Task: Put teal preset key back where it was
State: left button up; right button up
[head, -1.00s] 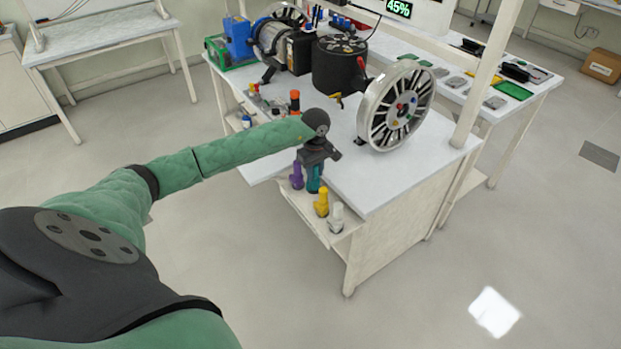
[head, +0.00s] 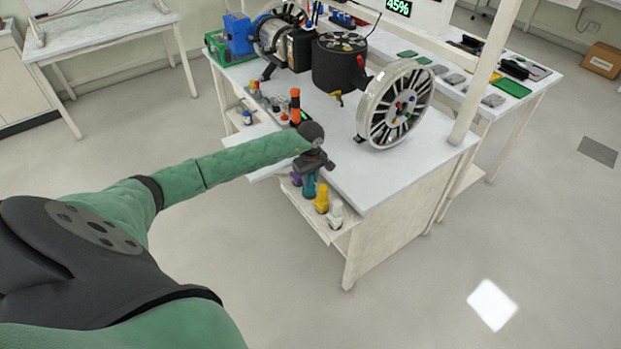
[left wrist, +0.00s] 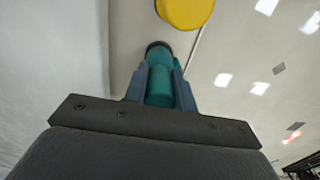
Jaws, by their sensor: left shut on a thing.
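The teal preset key (head: 309,188) is upright at the side shelf (head: 330,236) of the near bench. My left gripper (head: 311,172) is above it and shut on its upper part. In the left wrist view the teal key (left wrist: 160,82) lies between the two fingers of the left gripper (left wrist: 161,90). Whether the key's lower end touches the shelf cannot be told. A purple key (head: 296,179) is just left of it, partly hidden by the gripper. A yellow key (head: 321,200) and a white key (head: 336,215) stand to the right. My right gripper is not in view.
The yellow key (left wrist: 184,12) is close to the teal key in the left wrist view. The bench top (head: 385,170) is beside the gripper. A spoked wheel (head: 395,105) stands on it, with a black drum (head: 340,65) behind. Bare floor lies in front.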

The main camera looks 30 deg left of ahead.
pick_arm(q)
jog(key=shift+f, duration=0.1)
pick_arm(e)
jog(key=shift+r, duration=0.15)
pick_arm(q)
jog(key=o, duration=0.9)
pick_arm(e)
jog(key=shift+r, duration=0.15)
